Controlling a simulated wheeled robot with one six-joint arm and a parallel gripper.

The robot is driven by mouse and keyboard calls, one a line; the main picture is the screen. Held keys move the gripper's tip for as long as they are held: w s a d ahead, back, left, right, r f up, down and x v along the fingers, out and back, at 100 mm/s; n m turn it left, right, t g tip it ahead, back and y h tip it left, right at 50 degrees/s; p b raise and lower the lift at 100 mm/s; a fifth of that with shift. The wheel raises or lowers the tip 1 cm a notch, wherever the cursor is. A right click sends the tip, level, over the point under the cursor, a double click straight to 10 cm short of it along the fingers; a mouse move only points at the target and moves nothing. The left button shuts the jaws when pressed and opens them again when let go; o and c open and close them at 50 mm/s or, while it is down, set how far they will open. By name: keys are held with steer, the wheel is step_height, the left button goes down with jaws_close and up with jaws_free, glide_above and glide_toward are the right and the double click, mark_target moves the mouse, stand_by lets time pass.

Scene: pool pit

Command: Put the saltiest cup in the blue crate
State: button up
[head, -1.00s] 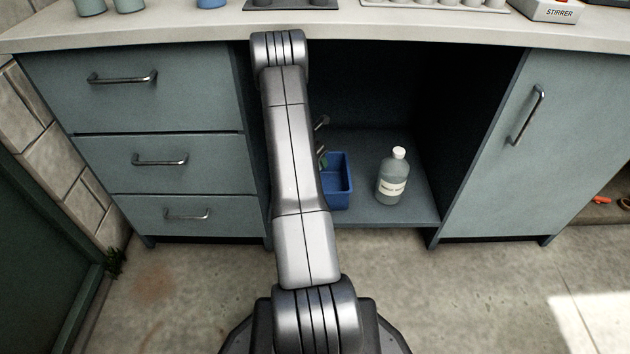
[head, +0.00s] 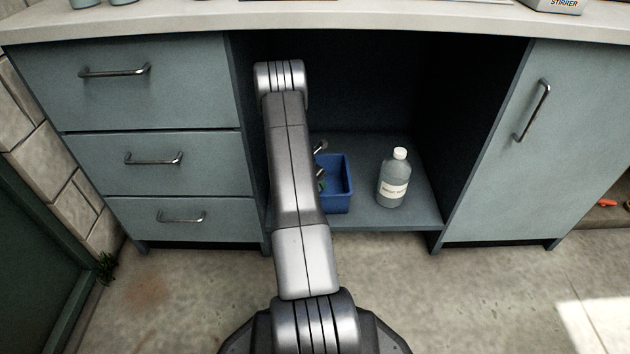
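The blue crate (head: 337,203) stands on the floor of the open cabinet bay, left of a bottle. Its left part is hidden behind my arm. Small metallic parts that look like my gripper (head: 320,148) show at the arm's right edge, at the crate's back left. Most of the gripper is hidden, so I cannot see its fingers' opening. A small greenish patch shows just below, over the crate's left side; I cannot tell what it is. Two grey-green cups (head: 84,3) (head: 122,2) are cut off by the top edge, on the counter.
A capped, labelled bottle (head: 394,178) stands upright right of the crate. The counter (head: 400,18) overhangs the bay. Drawers (head: 155,155) flank it on the left and a closed door (head: 540,140) on the right. A stirrer (head: 556,4) sits on the counter at the upper right.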

steer(key=shift+f+b, duration=0.35)
steer(key=shift+f, duration=0.2)
steer(key=o, duration=1.1)
steer(key=shift+r+p, duration=0.4)
steer(key=shift+r, duration=0.15)
steer(key=p+v, duration=0.4)
steer(key=v, duration=0.8)
